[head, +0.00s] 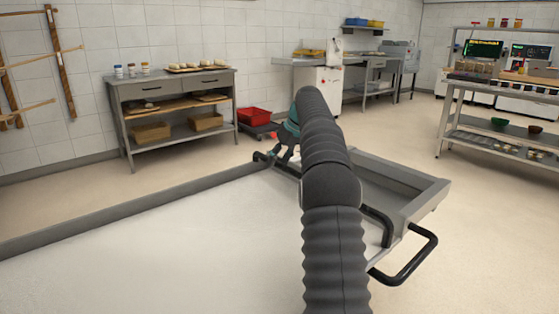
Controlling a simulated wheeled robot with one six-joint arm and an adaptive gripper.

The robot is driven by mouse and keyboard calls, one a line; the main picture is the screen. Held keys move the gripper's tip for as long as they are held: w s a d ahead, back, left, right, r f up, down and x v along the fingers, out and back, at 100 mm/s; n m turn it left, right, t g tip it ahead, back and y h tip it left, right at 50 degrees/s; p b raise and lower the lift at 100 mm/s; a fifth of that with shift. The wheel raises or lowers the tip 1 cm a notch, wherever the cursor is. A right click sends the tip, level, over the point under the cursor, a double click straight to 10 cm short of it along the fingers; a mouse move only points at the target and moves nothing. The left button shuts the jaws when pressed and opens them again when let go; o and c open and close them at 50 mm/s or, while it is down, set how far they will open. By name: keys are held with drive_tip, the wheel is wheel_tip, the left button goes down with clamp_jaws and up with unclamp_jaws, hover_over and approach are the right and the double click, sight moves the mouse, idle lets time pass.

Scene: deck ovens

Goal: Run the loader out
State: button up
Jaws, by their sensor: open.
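The loader fills the lower part of the head view, with a wide white belt (150,250) and a raised grey side rail (130,205). A grey end tray (420,200) closes its far end. A black bar (378,222) crosses near that end, partly hidden behind my arm. A black loop handle (428,258) sticks out at the right corner. My gripper (278,150), teal with red spots, is open at the bar's far left end. It is small and partly covered by my arm, so I cannot tell whether it touches the bar.
A grey worktable (170,88) with jars, a bread tray and boxes stands along the back wall. A red crate (254,117) sits low beside it. A steel shelf rack (500,85) stands at right. The pale floor between them is clear.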

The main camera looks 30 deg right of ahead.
drive_tip(key=v, duration=0.7)
drive_tip(key=shift+d+r, duration=0.15)
drive_tip(key=shift+r, duration=0.05)
